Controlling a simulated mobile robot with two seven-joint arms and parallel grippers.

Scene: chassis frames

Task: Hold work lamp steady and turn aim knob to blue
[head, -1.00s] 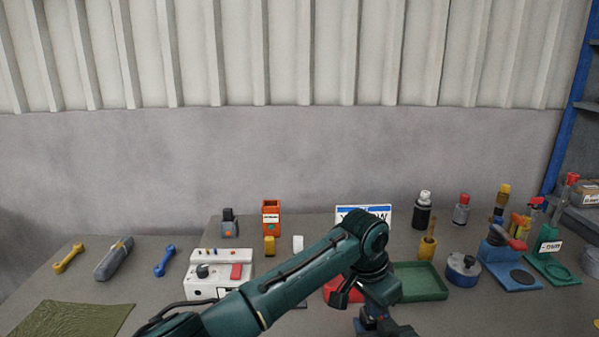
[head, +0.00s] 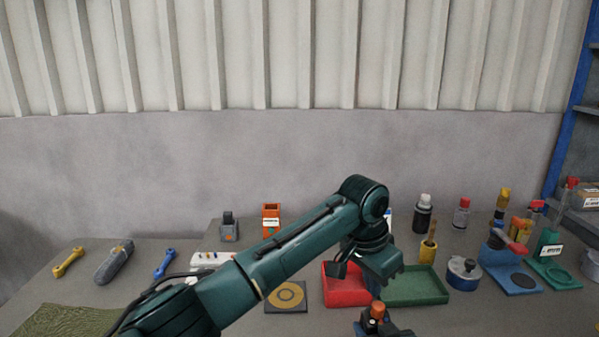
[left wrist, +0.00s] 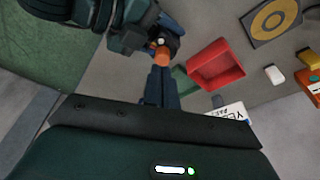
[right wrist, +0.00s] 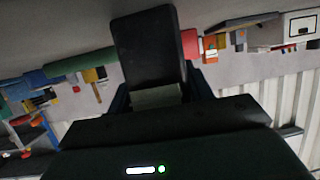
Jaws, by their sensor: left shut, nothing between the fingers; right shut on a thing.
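The work lamp (right wrist: 150,48) shows as a dark block close up in the right wrist view. My right gripper (head: 384,328) is shut on it, low in the head view. An orange knob with a dark part (head: 377,310) stands up there; it also shows as an orange round piece in the left wrist view (left wrist: 162,57). My left gripper (head: 374,288) is above it in the head view, shut and empty. In the left wrist view its fingers (left wrist: 160,72) point at the orange knob; I cannot tell whether they touch it. Most of the lamp is hidden, and no blue mark on it is readable.
A red tray (head: 340,296) and a green tray (head: 430,296) lie behind the grippers. A black mat with yellow rings (head: 286,308) is left of them. A blue round pot (head: 463,274) and blue stand (head: 508,276) are right. Wrenches and a green cloth (head: 60,320) lie far left.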

